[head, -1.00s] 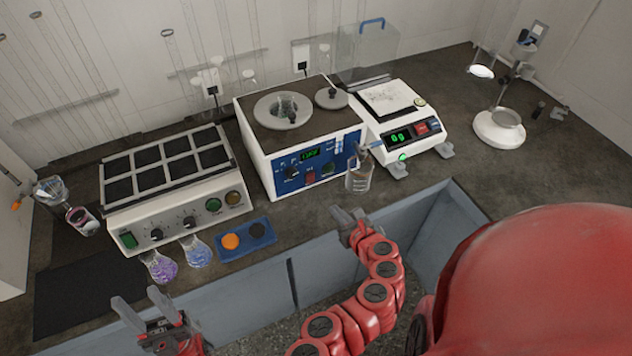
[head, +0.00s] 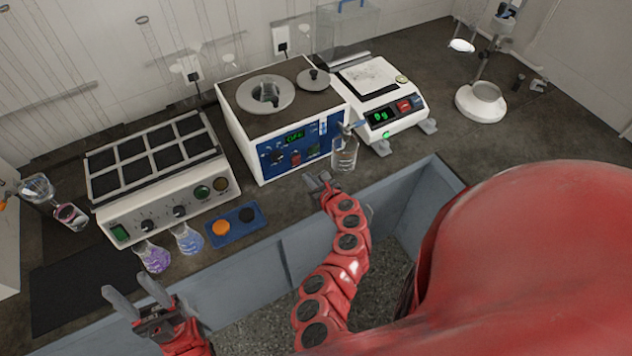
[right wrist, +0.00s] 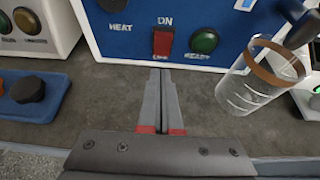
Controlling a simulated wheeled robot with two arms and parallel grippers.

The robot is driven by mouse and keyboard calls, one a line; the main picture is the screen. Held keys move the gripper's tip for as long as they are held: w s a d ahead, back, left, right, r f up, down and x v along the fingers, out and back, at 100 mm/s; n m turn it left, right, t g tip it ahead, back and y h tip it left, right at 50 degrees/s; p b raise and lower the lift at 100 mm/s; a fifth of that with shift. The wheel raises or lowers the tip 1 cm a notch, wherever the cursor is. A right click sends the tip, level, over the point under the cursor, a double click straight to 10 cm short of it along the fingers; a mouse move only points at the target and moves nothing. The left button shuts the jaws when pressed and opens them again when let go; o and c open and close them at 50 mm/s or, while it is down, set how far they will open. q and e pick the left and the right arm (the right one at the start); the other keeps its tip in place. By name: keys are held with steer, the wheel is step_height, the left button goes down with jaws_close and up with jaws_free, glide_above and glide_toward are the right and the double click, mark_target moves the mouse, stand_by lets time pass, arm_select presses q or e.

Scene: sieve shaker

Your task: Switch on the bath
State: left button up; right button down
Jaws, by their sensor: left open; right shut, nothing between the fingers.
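The bath (head: 240,130) is a white box with a blue front panel and a round opening on top. Its small display shows green characters that seem to read OFF. In the right wrist view its panel carries a red switch (right wrist: 163,42) marked ON, a green button (right wrist: 204,41) to the right and a dark HEAT knob (right wrist: 112,4) to the left. My right gripper (head: 322,180) is shut and empty in front of the panel; in the right wrist view its fingertips (right wrist: 161,74) point at the red switch, just short of it. My left gripper (head: 130,285) is open and empty at lower left.
A glass beaker (right wrist: 250,88) stands close to the right of my right fingers. A balance (head: 385,122) stands right of the bath, a multi-plate heater (head: 115,218) left.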

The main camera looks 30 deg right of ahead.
mark_target(297, 158)
steer(key=w+p, duration=0.1)
steer(key=w, duration=0.1)
steer(key=w+r+p, duration=0.1)
steer(key=w, duration=0.1)
steer(key=shift+w, duration=0.35)
steer(key=shift+w+r+p, duration=0.25)
steer(key=shift+w+p, duration=0.05)
steer(key=shift+w, duration=0.05)
steer(key=shift+r, duration=0.15)
steer(key=shift+r+p, duration=0.65)
steer(key=shift+p, duration=0.15)
